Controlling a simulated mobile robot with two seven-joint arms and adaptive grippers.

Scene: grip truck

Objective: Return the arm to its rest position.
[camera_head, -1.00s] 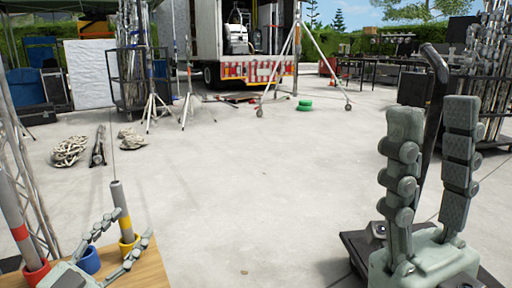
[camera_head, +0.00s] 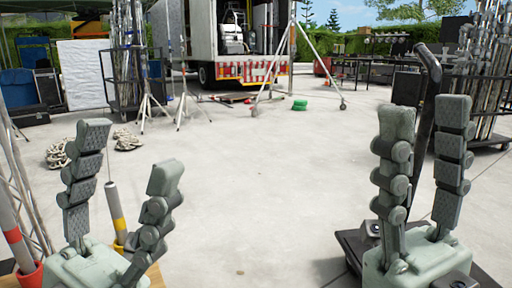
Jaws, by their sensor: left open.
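My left gripper (camera_head: 130,153) is at the lower left, with its two jointed fingers pointing up and spread apart. It is open, with nothing held between the fingers. A grey tube with a yellow band (camera_head: 113,198) stands upright behind it, seen between the fingers. The tube's foot is at a yellow holder, partly hidden by my gripper. My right gripper (camera_head: 426,110) is at the right, fingers upright, apart and empty.
A grey tube with a red band (camera_head: 11,236) stands in a red holder (camera_head: 28,276) at the left edge. A little of the wooden tabletop (camera_head: 155,275) shows. The concrete floor (camera_head: 260,180) ahead is clear. Light stands, cable coils and a truck (camera_head: 240,72) are further back.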

